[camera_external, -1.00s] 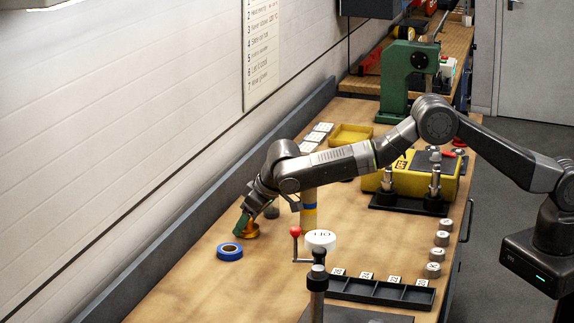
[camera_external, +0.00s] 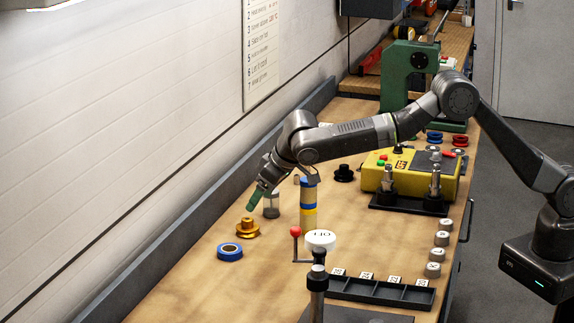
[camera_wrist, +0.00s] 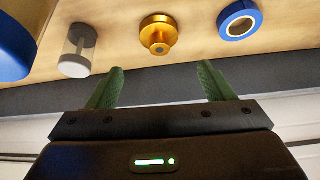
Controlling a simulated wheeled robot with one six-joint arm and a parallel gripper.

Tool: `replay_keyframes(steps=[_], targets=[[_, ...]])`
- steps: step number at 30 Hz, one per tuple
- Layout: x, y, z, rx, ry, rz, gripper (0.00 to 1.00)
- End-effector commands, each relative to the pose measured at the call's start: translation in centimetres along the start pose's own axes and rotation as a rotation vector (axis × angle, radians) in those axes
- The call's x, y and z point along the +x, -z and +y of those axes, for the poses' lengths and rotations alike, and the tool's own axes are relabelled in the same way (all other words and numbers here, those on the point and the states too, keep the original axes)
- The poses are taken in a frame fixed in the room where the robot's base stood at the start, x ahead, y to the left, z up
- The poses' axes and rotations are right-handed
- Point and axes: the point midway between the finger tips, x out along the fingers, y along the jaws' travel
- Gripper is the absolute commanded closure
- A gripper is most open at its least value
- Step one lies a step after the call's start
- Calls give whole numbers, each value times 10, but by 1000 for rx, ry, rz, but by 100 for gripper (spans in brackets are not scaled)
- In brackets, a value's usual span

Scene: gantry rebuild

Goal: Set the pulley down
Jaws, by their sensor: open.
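The gold pulley (camera_external: 247,229) stands on the wooden bench top, behind a blue tape roll (camera_external: 229,252) and near the wall side. My gripper (camera_external: 255,200) is above the pulley and apart from it, with its green fingers pointing down. In the wrist view the pulley (camera_wrist: 158,33) sits on the bench beyond the fingertips, and my gripper (camera_wrist: 161,75) is spread open with nothing between its fingers. The blue tape roll also shows there (camera_wrist: 240,19), to the right of the pulley.
A clear cylinder with a grey cap (camera_external: 271,206) and a tall blue-and-yellow banded column (camera_external: 308,215) stand right of the pulley. A red-knobbed lever (camera_external: 296,236) and black tray (camera_external: 380,290) are nearer the camera. The yellow box (camera_external: 425,175) is to the right.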

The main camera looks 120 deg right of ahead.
Motion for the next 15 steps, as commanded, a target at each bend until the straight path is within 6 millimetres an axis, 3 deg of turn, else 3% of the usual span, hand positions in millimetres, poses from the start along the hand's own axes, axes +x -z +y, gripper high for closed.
replay_keyframes(steps=[6, 15], targets=[[-27, 0, 0, 0, 0, 0, 25], [-34, 0, 0, 0, -1, -1, 25]])
